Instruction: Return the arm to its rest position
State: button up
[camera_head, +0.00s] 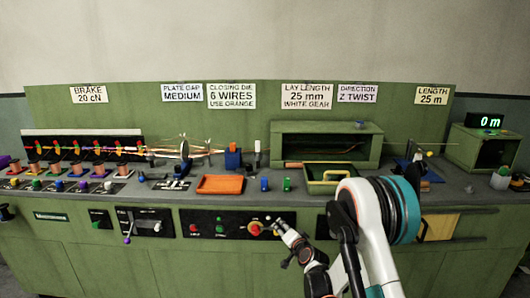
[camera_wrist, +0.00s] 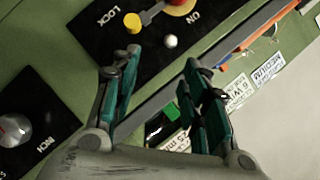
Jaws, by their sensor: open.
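My arm, white with a teal ring, reaches from the lower right of the head view towards the front of the green bench. My gripper (camera_head: 285,240) is near the black switch panel (camera_head: 210,224) on the bench front, just right of the red and yellow rotary switch (camera_head: 256,228). In the wrist view, my gripper (camera_wrist: 158,68) has its two teal fingers spread apart, with nothing between them. Whether a finger touches the panel cannot be told.
The bench top carries an orange tray (camera_head: 220,185), a green tray (camera_head: 328,180), a green open housing (camera_head: 325,145) and several spools at the left. A length display (camera_head: 485,120) reads 0 m. In the wrist view, an INCH knob (camera_wrist: 15,130) is at the left.

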jog(key=s+d+r+n+g+h, duration=0.1)
jog(key=s+d+r+n+g, duration=0.1)
jog(key=s+r, duration=0.8)
jog(key=s+d+r+n+g, duration=0.1)
jog(key=s+d+r+n, duration=0.1)
jog(key=s+r, duration=0.8)
jog(key=s+d+n+g+h, duration=0.1)
jog(key=s+d, duration=0.1)
jog(key=s, duration=0.7)
jog(key=s+d+r+n+g+h, duration=0.1)
jog(key=s+d, duration=0.2)
jog(key=s, duration=0.7)
jog(key=s+d+n+g+h, duration=0.1)
jog(key=s+d+g, duration=0.1)
jog(key=s, duration=0.8)
jog(key=shift+d+r+h, duration=0.3)
jog(key=shift+d+r, duration=0.1)
jog(key=shift+d, duration=0.25)
